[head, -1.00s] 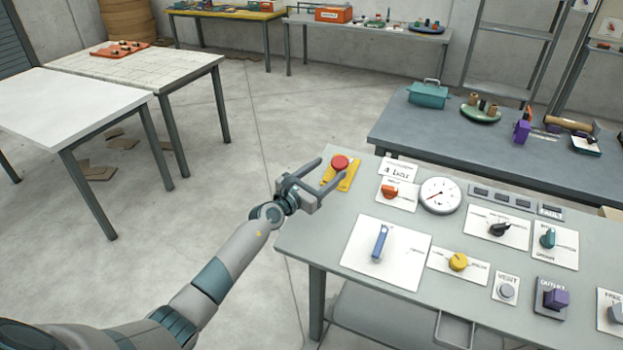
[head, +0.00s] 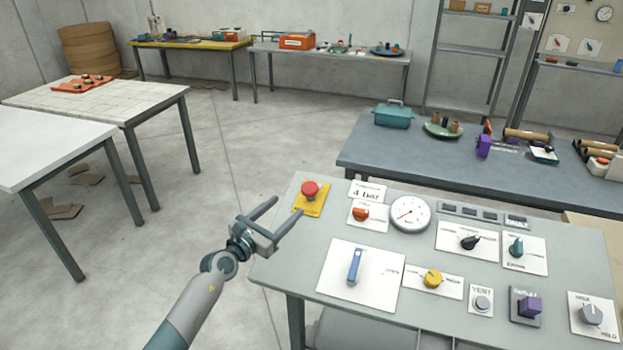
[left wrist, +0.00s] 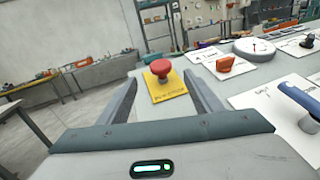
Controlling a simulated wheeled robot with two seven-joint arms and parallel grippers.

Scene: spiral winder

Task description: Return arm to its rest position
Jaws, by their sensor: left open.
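My left gripper (head: 278,222) is open and empty at the left edge of the control table (head: 266,268), in the head view. Its fingers point toward the red mushroom button (head: 310,189) on a yellow plate (head: 314,206), and a gap shows between them. In the left wrist view the red button (left wrist: 163,68) and its yellow plate (left wrist: 165,86) show beyond and between the two spread fingers (left wrist: 158,88). My right gripper is in neither view.
A white table (head: 45,150) stands at the left. Open floor (head: 190,220) lies between.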

